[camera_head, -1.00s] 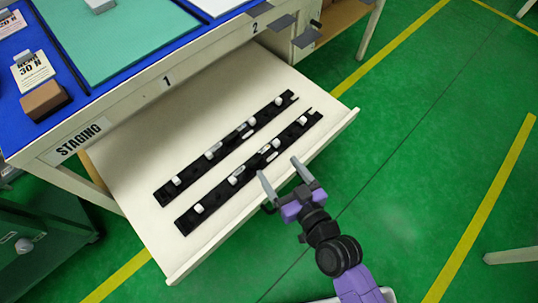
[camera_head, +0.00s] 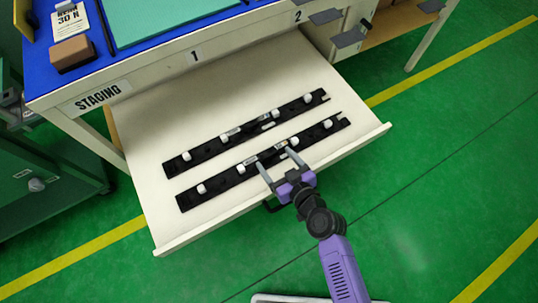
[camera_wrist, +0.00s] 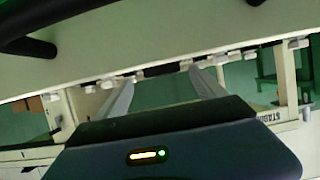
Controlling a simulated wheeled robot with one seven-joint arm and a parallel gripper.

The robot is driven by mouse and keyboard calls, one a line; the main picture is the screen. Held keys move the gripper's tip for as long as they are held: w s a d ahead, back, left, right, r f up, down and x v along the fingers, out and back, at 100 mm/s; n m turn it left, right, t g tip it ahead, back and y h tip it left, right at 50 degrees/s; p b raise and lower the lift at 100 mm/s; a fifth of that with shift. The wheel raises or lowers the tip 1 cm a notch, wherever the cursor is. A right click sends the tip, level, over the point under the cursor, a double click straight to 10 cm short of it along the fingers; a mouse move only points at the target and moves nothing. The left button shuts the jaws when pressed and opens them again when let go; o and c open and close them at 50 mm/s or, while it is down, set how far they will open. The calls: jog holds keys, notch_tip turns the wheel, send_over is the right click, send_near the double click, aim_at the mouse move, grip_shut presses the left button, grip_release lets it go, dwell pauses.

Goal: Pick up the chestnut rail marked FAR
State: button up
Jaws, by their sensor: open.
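Two long, dark, nearly black rails lie side by side in the open drawer, each with several white clips and small pale labels. The rail farther from me (camera_head: 205,150) lies toward the cabinet. The nearer rail (camera_head: 216,183) lies toward the drawer front. I see no clear chestnut colour, and the label words are too small to read. My gripper (camera_head: 278,161) is open and empty, its fingertips at the near side of the nearer rail around its middle. I cannot tell its height above the rail. In the wrist view my gripper's fingers (camera_wrist: 163,91) stand apart, pointing toward dark rail pieces and white clips.
The open drawer (camera_head: 150,120) has bare floor around the rails, and its front panel (camera_head: 270,208) stands between my arm and them. The blue worktop (camera_head: 108,62) overhangs the back, with a brown block (camera_head: 71,54) on it. Grey brackets (camera_head: 350,37) stick out at upper right.

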aim_at(270, 155)
jog(key=shift+x, duration=2.3)
jog(key=shift+s+a+f, duration=0.1)
jog(key=shift+s+a, duration=0.05)
grip_shut()
